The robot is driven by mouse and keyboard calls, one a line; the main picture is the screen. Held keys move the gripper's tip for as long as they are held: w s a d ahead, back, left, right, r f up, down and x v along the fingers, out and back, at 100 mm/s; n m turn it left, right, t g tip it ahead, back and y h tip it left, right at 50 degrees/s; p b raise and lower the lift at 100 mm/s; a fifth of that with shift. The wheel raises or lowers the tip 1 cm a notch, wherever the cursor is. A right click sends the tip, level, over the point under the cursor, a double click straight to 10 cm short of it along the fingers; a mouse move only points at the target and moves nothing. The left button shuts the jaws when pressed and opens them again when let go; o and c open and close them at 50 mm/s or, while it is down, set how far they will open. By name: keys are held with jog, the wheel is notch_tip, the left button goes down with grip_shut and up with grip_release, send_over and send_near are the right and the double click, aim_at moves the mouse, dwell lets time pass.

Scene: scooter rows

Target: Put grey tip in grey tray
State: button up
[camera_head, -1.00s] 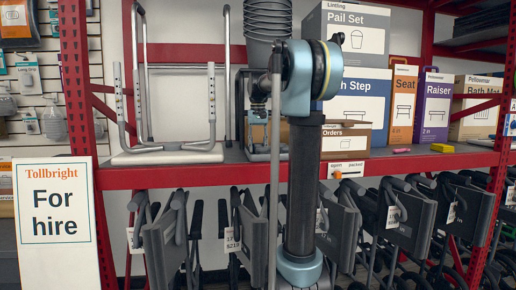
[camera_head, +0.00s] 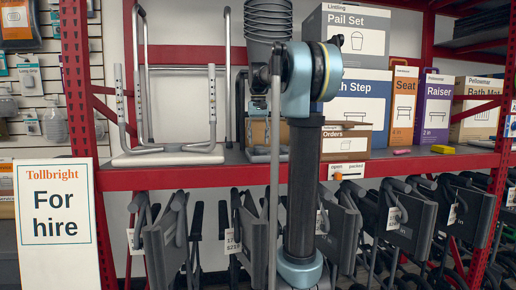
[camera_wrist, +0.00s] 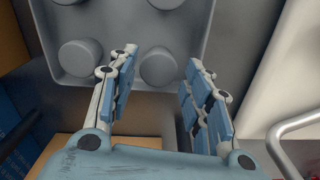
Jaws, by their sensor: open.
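In the wrist view my gripper (camera_wrist: 162,58) is open, with its two jointed fingers apart and nothing seen between them. Beyond the fingertips is a grey tray-like piece (camera_wrist: 118,24) with rounded corners. Several round grey knobs or tips show on it, one (camera_wrist: 160,66) in line with the gap between my fingers. I cannot tell whether these are loose tips or part of the piece. In the head view my arm covers much of the shelf behind it, and neither a tip nor the tray can be made out clearly.
The red-edged shelf (camera_head: 400,161) holds boxes at the right, an orders box (camera_head: 346,137), a stack of grey pails (camera_head: 268,20) and a metal frame (camera_head: 212,105) at the left. A yellow block (camera_head: 442,149) lies near the front edge.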

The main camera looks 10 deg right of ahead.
notch_tip(320, 180, up, 8)
dwell(0.4)
